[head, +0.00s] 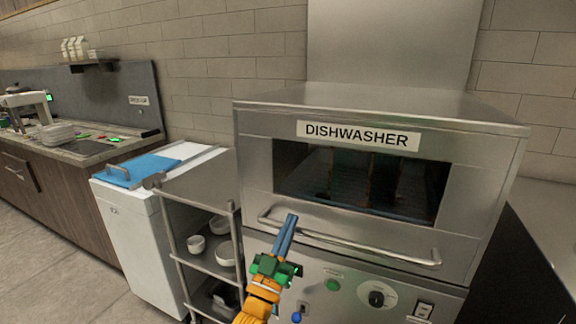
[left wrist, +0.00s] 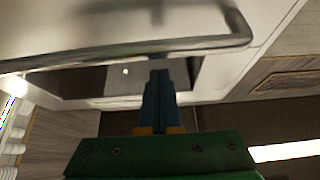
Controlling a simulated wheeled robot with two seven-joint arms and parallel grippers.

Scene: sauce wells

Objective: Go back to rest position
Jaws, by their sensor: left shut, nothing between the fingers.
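My left gripper (head: 287,232) is raised in front of the dishwasher (head: 480,135), with its blue fingers together and nothing between them. In the head view its fingertips overlap the left part of the dishwasher's bar handle (head: 350,246); I cannot tell whether they touch it. In the left wrist view the shut fingers (left wrist: 160,78) point toward a metal bar (left wrist: 130,58), with a pale surface behind it. My right gripper is not in view.
A metal shelf cart (head: 195,185) with white bowls (head: 221,224) stands left of the dishwasher. A white cabinet (head: 140,240) with a blue lid (head: 140,170) is beyond it. A counter (head: 75,150) runs along the far left. Floor (head: 60,270) shows clear at left.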

